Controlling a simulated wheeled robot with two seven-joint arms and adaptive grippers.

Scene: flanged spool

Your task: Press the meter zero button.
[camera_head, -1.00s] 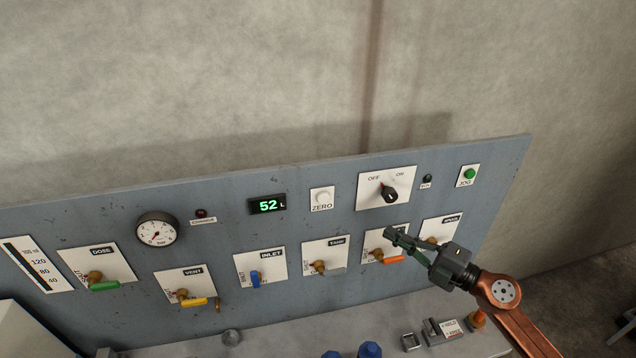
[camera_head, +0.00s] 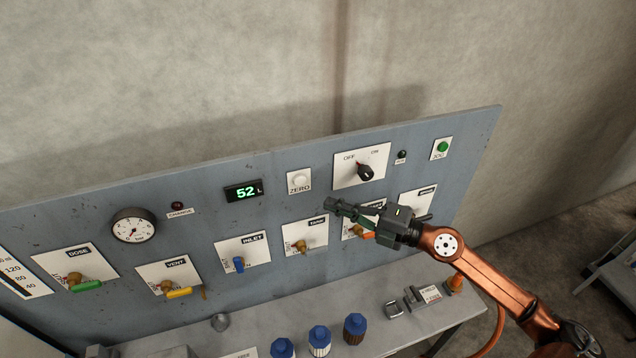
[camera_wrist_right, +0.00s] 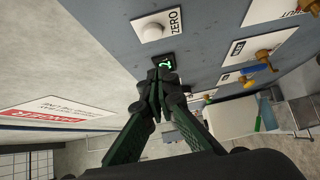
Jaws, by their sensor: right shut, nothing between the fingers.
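The white round zero button (camera_head: 299,180) sits on a white plate marked ZERO on the blue-grey panel (camera_head: 225,170). It also shows in the right wrist view (camera_wrist_right: 152,32), near the top. The meter display (camera_head: 243,191) left of it reads 52 L in green; in the wrist view the fingertips partly cover it. My right gripper (camera_head: 338,206) is shut and empty, in front of the panel, below and to the right of the button in the head view, apart from it. Its closed fingertips also show in the wrist view (camera_wrist_right: 158,82). My left gripper is not in view.
A rotary OFF/ON switch (camera_head: 366,172) and a green button (camera_head: 442,147) are to the right. Valves with coloured handles line the lower panel, including the blue inlet handle (camera_head: 239,264). A pressure gauge (camera_head: 134,230) is left. Blue-capped bottles (camera_head: 319,340) stand on the bench.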

